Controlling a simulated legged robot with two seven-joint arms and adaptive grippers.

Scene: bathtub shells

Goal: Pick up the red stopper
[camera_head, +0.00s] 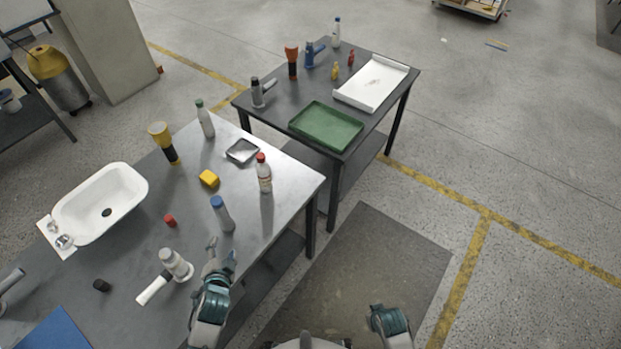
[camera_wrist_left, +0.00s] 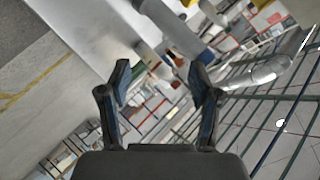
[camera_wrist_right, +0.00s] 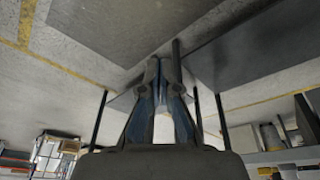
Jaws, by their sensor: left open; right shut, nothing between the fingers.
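The red stopper (camera_head: 169,221) is a small red cylinder on the grey near table (camera_head: 285,205), between the white basin and the blue-capped bottle. My left gripper (camera_head: 222,250) is at the table's near right edge, to the right of the stopper and apart from it. In the left wrist view its fingers (camera_wrist_left: 160,84) are spread with nothing between them; I cannot make out the stopper there. My right gripper (camera_wrist_right: 161,75) is shut and empty, away from the table; in the head view only its wrist end shows at the bottom.
A dark stopper (camera_head: 102,285) lies nearer. A second table behind holds a green tray (camera_head: 327,125) and a white tray (camera_head: 385,78).

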